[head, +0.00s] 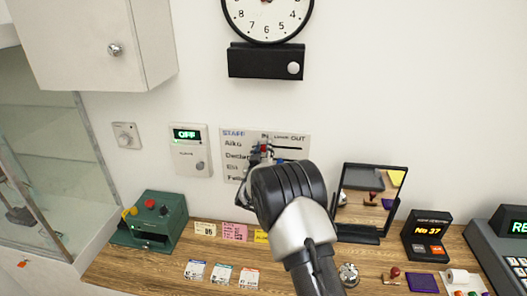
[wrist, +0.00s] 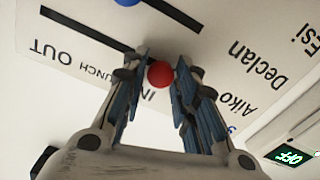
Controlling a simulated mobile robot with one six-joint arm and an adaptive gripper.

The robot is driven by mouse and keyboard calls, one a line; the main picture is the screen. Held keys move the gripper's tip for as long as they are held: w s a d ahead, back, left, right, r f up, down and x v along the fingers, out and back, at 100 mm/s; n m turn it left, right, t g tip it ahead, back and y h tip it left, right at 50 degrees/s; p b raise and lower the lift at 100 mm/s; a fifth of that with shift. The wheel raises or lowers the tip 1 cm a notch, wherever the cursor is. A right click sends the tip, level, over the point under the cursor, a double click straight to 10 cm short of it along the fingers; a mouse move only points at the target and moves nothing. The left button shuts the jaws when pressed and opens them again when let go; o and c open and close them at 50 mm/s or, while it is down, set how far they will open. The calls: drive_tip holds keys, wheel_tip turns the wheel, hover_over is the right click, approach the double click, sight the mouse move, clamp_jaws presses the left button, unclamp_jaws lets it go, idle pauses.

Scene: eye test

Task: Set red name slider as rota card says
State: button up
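The white staff board (head: 293,136) hangs on the wall, with names at left and IN, LUNCH and OUT across the top. The red slider knob (wrist: 161,74) shows small in the head view (head: 264,147). It stands at the IN end of the top slot, in line with Aiko. My gripper (wrist: 162,66) has one finger on each side of the red knob, and both fingertips seem to touch it. A blue knob (wrist: 125,2) shows on the slot below. Several small cards lie on the desk, including a pink one (head: 234,232); their text is too small to read.
A green box with buttons (head: 156,216) stands on the desk at left. A black-framed mirror (head: 372,200) stands right of my arm, with a number display (head: 427,234) beyond. A wall panel reading OFF (head: 190,160) is left of the board. The wall right of the board is clear.

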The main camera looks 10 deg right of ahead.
sight(299, 148)
clamp_jaws()
idle(0.3)
drive_tip(key=s+d+b, duration=0.1)
drive_tip(key=d+b, duration=0.1)
drive_tip(key=d, duration=0.2)
drive_tip(key=s+d+b, duration=0.1)
drive_tip(key=d, duration=0.2)
drive_tip(key=s+d+b, duration=0.1)
drive_tip(key=d+b, duration=0.1)
drive_tip(key=d, duration=0.2)
drive_tip(key=shift+s+d+b, duration=0.35)
drive_tip(key=shift+s, duration=0.05)
drive_tip(key=shift+o, duration=2.2)
unclamp_jaws()
drive_tip(key=shift+d, duration=0.15)
drive_tip(key=shift+s, duration=0.1)
